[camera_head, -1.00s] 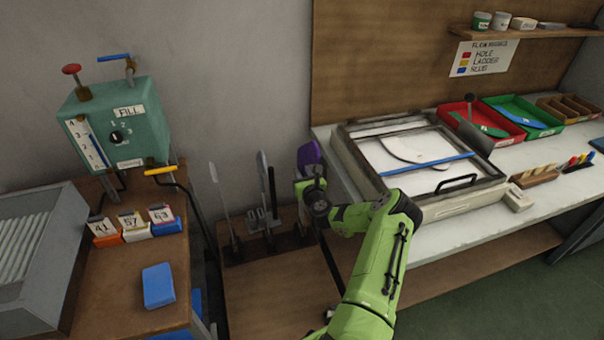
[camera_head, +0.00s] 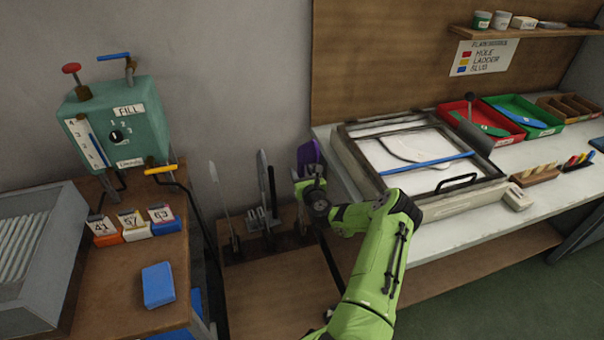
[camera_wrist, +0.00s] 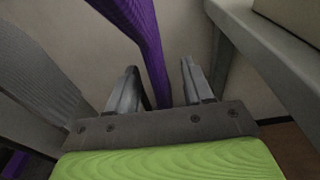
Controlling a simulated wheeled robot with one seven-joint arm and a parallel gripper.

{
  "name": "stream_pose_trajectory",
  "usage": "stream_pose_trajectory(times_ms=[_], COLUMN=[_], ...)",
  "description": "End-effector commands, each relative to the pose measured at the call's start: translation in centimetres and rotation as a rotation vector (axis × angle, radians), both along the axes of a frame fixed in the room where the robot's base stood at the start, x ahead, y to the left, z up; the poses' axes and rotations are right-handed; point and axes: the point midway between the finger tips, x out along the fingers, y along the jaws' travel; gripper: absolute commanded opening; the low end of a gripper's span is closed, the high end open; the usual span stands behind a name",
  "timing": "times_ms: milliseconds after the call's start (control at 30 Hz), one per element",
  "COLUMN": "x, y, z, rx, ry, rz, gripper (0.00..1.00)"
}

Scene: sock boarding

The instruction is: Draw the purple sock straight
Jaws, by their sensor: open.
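The purple sock (camera_head: 308,153) shows in the head view as a small purple patch above and behind my gripper, at the row of upright boards. Much of it is hidden by my wrist. In the wrist view the purple sock (camera_wrist: 148,45) runs down from the top, narrowing to between the two fingers. My gripper (camera_wrist: 157,80) is open, one grey finger on each side of the sock's lower part. I cannot tell whether either finger touches it. In the head view my gripper (camera_head: 310,180) is mostly hidden by its own wrist.
Other upright boards (camera_head: 264,190) stand on the low wooden stand (camera_head: 270,285) left of my arm. The white bench with the framed light table (camera_head: 410,165) is close on the right. The green FILL machine (camera_head: 118,125) and numbered cards are at the left.

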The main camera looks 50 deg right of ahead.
Motion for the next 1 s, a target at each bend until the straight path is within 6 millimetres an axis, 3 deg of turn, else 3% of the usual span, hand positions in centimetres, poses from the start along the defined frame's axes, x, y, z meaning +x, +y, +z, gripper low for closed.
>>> stream_pose_trajectory(times_ms=[367,1000], x=[0.0,-6.3], y=[0.0,3.5], z=[0.1,-0.1], rx=[0.000,0.000], ry=[-0.002,-0.001], rz=[0.000,0.001], gripper=[0.51,0.51])
